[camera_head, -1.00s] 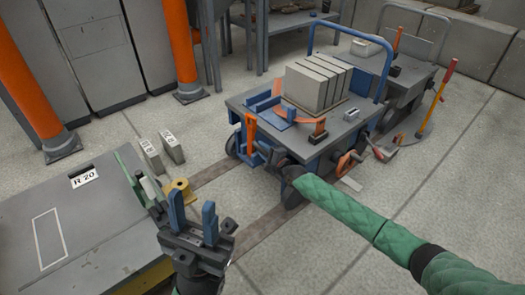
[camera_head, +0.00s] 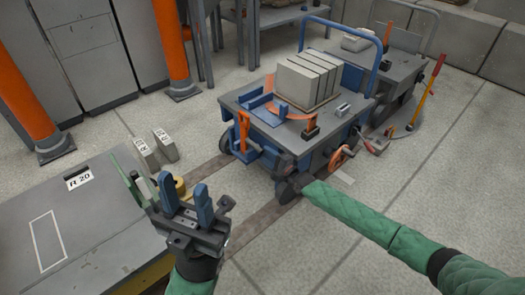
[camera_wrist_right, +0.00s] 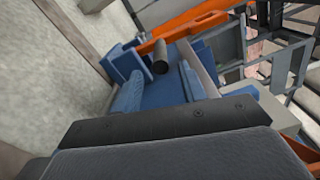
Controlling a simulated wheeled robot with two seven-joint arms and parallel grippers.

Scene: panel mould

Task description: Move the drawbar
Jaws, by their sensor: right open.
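An orange upright bar (camera_head: 243,131), which looks like the drawbar, stands at the near left end of the blue-framed cart (camera_head: 232,98). An orange bar (camera_wrist_right: 190,27) also crosses the top of the right wrist view, with the end of a dark round rod (camera_wrist_right: 160,66) just below it. My right gripper (camera_head: 279,168) is low at the cart's near end, to the right of the upright bar. It is open, and its fingers are partly hidden against the blue cart parts. My left gripper (camera_head: 187,203) is open and empty, fingers up, beside the grey table.
Grey blocks (camera_head: 296,84) stand on the cart. A second cart (camera_head: 401,66) with a red and yellow lever (camera_head: 428,88) stands behind it. A grey table (camera_head: 95,215) is at left, with two small blocks (camera_head: 166,145) on the floor beyond.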

